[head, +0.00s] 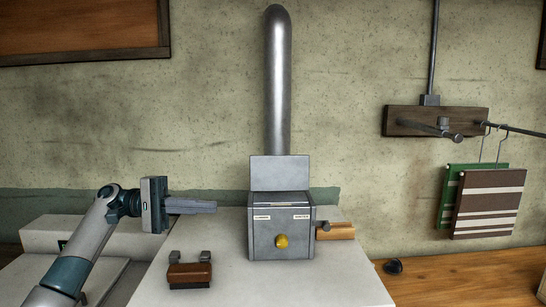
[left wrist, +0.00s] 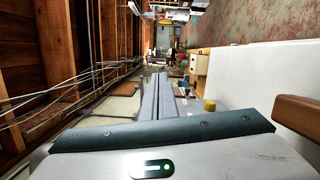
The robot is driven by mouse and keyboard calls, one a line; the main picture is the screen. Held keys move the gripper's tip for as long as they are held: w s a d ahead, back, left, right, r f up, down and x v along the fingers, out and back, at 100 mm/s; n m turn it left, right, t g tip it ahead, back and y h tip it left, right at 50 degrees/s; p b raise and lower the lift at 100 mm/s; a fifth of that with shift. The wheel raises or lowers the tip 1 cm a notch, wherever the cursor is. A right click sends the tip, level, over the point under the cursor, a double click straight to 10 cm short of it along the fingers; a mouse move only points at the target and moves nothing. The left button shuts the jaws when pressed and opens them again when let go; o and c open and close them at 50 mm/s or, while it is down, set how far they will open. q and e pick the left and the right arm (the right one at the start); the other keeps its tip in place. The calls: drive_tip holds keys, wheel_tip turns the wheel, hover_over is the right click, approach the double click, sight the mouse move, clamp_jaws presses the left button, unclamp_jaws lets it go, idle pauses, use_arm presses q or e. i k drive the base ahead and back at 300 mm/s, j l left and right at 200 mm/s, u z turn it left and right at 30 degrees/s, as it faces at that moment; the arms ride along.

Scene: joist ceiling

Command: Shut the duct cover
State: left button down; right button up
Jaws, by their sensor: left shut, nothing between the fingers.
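A grey metal duct box (head: 262,236) with a yellow knob (head: 281,241) on its front stands on the white worktop, below a vertical metal pipe (head: 278,90). A flat grey panel, which looks like the duct cover (head: 280,172), stands upright at the back of the box top, so it looks raised. My left gripper (head: 214,206) is shut and empty, left of the box, fingers pointing right towards it and apart from it. Its closed fingers (left wrist: 158,100) also show in the left wrist view, with a yellow knob (left wrist: 209,105) beside them. My right gripper is in neither view.
A brown block with two grey brackets (head: 190,275) lies on the white worktop (head: 220,290) in front of the left gripper. A wooden piece (head: 337,231) sits right of the box. Green and brown cloths (head: 488,203) hang on the right. The wooden counter (head: 460,275) is mostly clear.

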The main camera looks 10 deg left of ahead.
sight(268, 172)
drive_tip(key=i, duration=1.1)
